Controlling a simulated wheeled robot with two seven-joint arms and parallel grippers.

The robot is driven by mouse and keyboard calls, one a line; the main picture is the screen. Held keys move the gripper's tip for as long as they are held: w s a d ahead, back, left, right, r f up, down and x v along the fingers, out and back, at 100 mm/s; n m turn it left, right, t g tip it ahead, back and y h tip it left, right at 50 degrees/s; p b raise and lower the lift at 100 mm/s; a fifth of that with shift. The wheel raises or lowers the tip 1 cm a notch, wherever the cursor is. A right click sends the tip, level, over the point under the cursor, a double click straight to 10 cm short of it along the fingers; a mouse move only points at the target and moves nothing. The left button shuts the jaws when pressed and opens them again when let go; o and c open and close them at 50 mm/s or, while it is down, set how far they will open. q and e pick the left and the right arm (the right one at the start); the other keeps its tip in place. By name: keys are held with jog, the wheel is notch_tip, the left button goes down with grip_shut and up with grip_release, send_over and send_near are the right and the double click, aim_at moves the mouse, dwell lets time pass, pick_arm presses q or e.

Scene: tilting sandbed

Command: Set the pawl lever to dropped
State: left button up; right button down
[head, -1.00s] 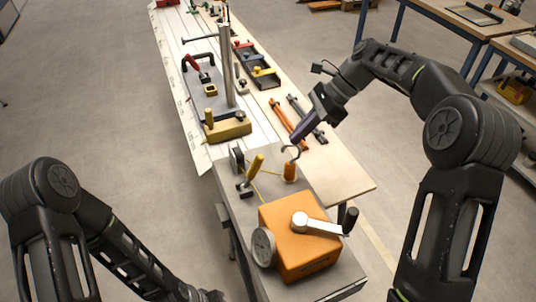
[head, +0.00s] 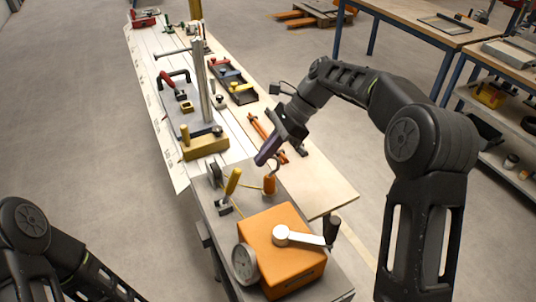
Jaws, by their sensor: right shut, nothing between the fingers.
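A lever with a yellow handle (head: 233,181) stands on a small dark base on the grey bench top. It leans, with its top toward the right; I take it for the pawl lever, but no label is readable. Beside it is an orange block with a hook (head: 269,185). The orange box (head: 285,252) with a silver crank and a dial is in front. My left gripper is out of view; only my left arm shows at lower left.
A yellow block (head: 205,147), a tall grey post (head: 201,85) and a black tray (head: 233,82) stand on the long bench beyond. Orange bars (head: 268,137) lie near my right gripper. The wooden board (head: 322,198) at right has bare room.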

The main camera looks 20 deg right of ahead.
aim_at(231, 188)
jog(key=p+x, duration=0.1)
jog(key=x, duration=0.5)
